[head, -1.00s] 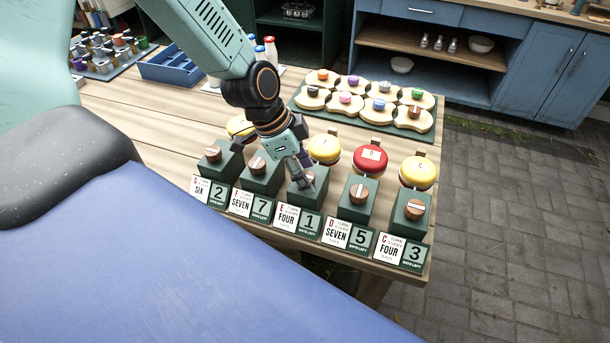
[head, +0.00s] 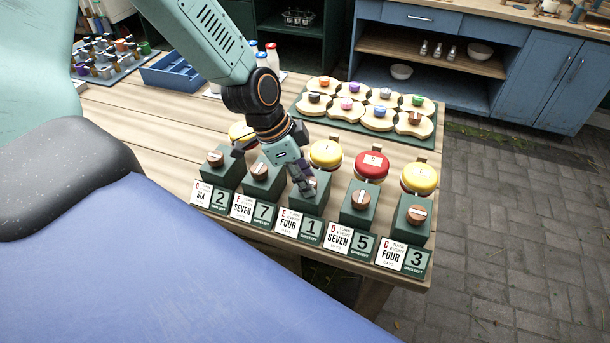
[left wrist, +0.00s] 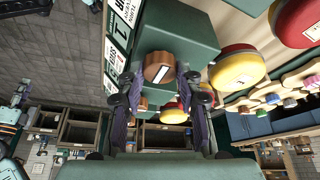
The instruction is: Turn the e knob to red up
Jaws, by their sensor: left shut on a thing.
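Neighbouring boxes with knobs stand close on both sides, such as the D knob (head: 361,200) and F knob (head: 260,171). Cards with numbers line the table's front edge. A green tray (head: 345,127) with pale pieces and coloured knobs lies behind.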

